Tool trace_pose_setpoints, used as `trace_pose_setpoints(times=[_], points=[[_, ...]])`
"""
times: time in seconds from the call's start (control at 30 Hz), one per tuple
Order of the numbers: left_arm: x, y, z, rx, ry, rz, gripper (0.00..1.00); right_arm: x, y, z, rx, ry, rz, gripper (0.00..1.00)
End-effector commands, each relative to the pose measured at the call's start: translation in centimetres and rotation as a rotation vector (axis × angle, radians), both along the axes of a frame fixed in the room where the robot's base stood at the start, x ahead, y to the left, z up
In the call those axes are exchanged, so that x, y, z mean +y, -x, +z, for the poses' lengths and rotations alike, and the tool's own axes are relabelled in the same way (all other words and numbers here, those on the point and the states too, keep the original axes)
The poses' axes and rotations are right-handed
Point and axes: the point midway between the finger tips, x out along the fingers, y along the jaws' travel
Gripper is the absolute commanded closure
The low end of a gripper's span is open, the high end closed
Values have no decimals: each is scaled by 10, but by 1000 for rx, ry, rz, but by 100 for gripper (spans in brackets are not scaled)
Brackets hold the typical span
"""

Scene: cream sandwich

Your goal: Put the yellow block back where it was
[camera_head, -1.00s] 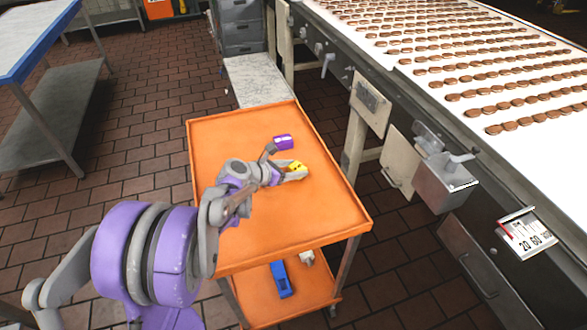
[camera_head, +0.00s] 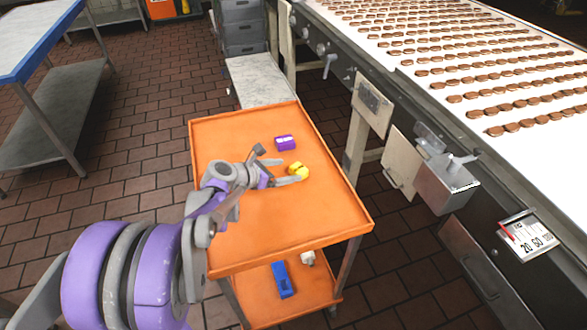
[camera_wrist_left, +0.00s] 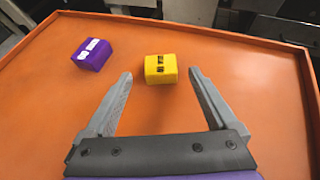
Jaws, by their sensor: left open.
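The yellow block (camera_head: 299,171) lies on the orange top of the cart (camera_head: 240,255), right of its middle. In the left wrist view the yellow block (camera_wrist_left: 161,69) sits just beyond and between the fingertips, with orange surface visible around it. My left gripper (camera_head: 281,166) is open and empty, its fingers spread on the near side of the block. It also shows in the left wrist view (camera_wrist_left: 160,76). My right gripper is not in view.
A purple block (camera_head: 285,142) lies behind the yellow one on the cart top. A blue object (camera_head: 282,279) and a small white item (camera_head: 307,258) are on the lower shelf. A conveyor (camera_head: 470,75) with rows of biscuits runs at the right.

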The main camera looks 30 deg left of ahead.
Motion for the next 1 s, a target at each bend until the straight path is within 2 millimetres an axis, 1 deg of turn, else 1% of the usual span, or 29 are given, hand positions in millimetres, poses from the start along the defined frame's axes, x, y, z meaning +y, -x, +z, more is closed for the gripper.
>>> trace_pose_setpoints(times=[0.03, 0.2, 0.3, 0.4, 0.53, 1.0], points=[[4, 11, 7, 0, 0, 4, 9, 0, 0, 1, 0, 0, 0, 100], [13, 39, 23, 0, 0, 4, 9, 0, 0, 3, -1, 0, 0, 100], [17, 51, 29, 0, 0, 2, 9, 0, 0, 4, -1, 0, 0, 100], [19, 58, 33, 0, -1, 2, 9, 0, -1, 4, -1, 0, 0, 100], [20, 62, 35, 0, 0, 0, 9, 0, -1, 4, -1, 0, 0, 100], [20, 62, 35, 0, 0, 0, 9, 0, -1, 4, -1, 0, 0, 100]])
